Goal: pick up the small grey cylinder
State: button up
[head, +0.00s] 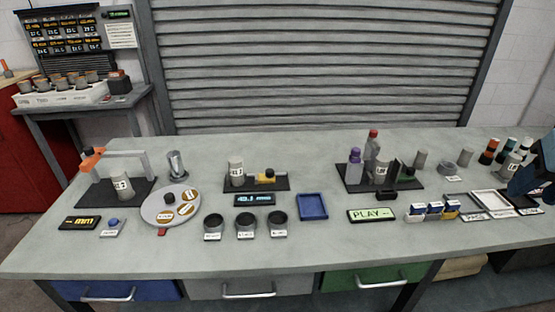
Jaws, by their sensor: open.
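Several grey cylinders stand on the bench, and I cannot tell for sure which one is meant. One small plain grey cylinder (420,158) stands upright at the right, behind the dark mat. A similar plain one (466,156) stands further right. Labelled grey cylinders stand on the left mat (121,185), the middle mat (236,173) and the right mat (381,172).
A round turntable (170,220), black cups (246,223), a blue tray (312,207) and small labelled boxes (435,210) fill the front. White trays (490,200) lie near my gripper. The back middle of the bench (290,150) is clear.

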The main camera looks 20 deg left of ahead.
aim_at(235, 163)
jog(key=u, duration=0.3)
jog(key=i, duration=0.15)
jog(key=z, duration=1.95)
jog(key=k, duration=2.3)
jog(key=u, duration=1.7)
jog(key=i, duration=0.5)
jog(key=u, duration=0.25)
